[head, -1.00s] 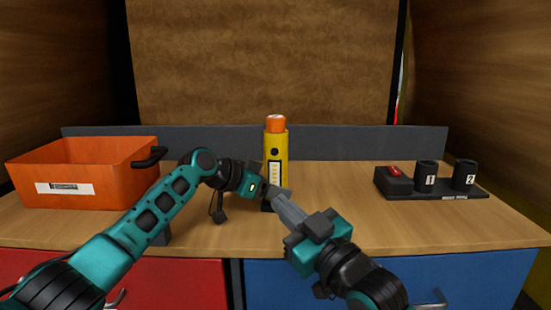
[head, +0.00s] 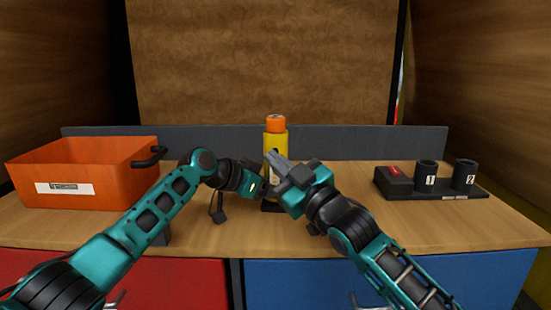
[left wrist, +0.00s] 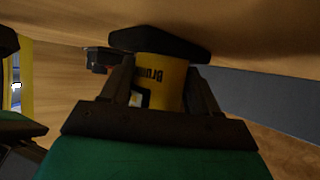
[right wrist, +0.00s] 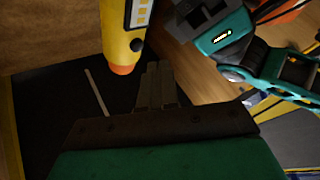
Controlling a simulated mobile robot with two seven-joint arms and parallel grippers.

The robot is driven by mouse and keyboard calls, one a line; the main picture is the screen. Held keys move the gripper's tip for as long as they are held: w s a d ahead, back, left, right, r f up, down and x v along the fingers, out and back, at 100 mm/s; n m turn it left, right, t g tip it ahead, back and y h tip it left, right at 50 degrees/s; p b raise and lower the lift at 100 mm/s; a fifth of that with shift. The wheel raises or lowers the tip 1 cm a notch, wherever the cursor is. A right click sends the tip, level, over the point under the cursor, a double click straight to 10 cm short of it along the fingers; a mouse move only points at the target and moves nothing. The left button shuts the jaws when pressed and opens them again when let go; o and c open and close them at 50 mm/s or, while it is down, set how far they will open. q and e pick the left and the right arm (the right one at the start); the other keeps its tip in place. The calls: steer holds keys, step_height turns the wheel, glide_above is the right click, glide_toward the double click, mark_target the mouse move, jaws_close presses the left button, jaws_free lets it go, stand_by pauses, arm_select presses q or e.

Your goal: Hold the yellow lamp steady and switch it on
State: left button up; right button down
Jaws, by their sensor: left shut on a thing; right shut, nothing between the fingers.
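The yellow lamp (head: 276,139) with its orange top stands upright on the workbench in the head view. My left gripper (head: 262,190) is shut on its lower body from the left; the left wrist view shows the fingers on both sides of the yellow body (left wrist: 160,80), beside its black base (left wrist: 160,42). My right gripper (head: 272,157) is shut and empty, its fingertips in front of the lamp's upper body.
An orange bin (head: 110,178) with a black handle stands at the left of the workbench (head: 330,225). A dark holder (head: 455,192) with cups marked 1 and 2 and a red-marked box stands at the right. The bench between lamp and holder is clear.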

arm_select(q)
steer(key=shift+s+f, duration=0.1)
steer(key=shift+f, duration=0.3)
arm_select(e)
steer(key=shift+w+d, duration=0.1)
steer(key=shift+w, duration=0.55)
stand_by(1.2)
steer(key=shift+w, duration=0.5)
steer(key=shift+s, duration=0.45)
arm_select(q)
steer(key=o, duration=1.1)
steer(key=shift+c, duration=0.2)
arm_select(e)
steer(key=s, duration=0.6)
steer(key=shift+a, duration=0.25)
